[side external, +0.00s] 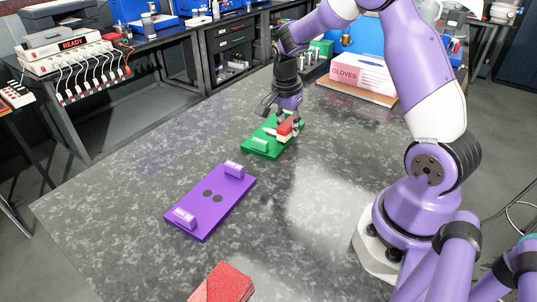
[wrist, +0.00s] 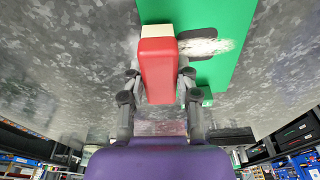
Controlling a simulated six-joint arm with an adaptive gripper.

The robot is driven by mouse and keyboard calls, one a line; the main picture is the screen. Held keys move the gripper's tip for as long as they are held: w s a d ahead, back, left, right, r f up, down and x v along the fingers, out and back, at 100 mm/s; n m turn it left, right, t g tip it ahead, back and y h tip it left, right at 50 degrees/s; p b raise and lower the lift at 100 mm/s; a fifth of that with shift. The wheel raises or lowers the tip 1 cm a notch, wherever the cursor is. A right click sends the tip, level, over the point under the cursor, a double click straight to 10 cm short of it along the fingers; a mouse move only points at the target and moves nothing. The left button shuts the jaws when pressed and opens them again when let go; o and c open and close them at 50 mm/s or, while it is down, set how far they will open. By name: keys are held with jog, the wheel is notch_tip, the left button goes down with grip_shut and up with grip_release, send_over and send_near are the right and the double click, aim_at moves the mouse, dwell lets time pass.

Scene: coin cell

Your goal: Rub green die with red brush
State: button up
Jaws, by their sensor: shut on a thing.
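My gripper (side external: 287,118) is shut on the red brush (wrist: 156,70), with its fingers on either side of the red body; the brush also shows in the side view (side external: 286,127). The brush's cream end (wrist: 157,31) is over or against the green die (wrist: 232,45); I cannot tell whether it touches. The green die lies flat on the table in the side view (side external: 252,151), with a green raised block (side external: 260,144) near its front end. A whitish patch (wrist: 205,46) shows on the die beside the brush. The brush and gripper hide part of the die.
A purple die (side external: 225,205) with two dark round spots and raised end blocks lies nearer the camera. A red block or stack (side external: 222,284) sits at the front. A gloves box (side external: 355,75) stands behind. The grey table (side external: 120,190) is clear at left.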

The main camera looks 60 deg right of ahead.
aim_at(264, 128)
jog(key=shift+w+f, duration=0.4)
jog(key=shift+w, duration=0.35)
grip_shut()
jog(key=shift+w+a, duration=0.15)
jog(key=shift+w, duration=1.35)
jog(key=shift+w+a, duration=0.15)
jog(key=shift+w, duration=1.35)
jog(key=shift+s+d+r, duration=0.1)
jog(key=shift+s+d, duration=0.05)
jog(key=shift+s, duration=1.8)
jog(key=shift+s+d+r, duration=0.1)
jog(key=shift+s+d, duration=0.05)
jog(key=shift+s, duration=1.75)
jog(key=shift+r, duration=4)
jog(key=shift+w+f, duration=0.1)
jog(key=shift+f, duration=0.15)
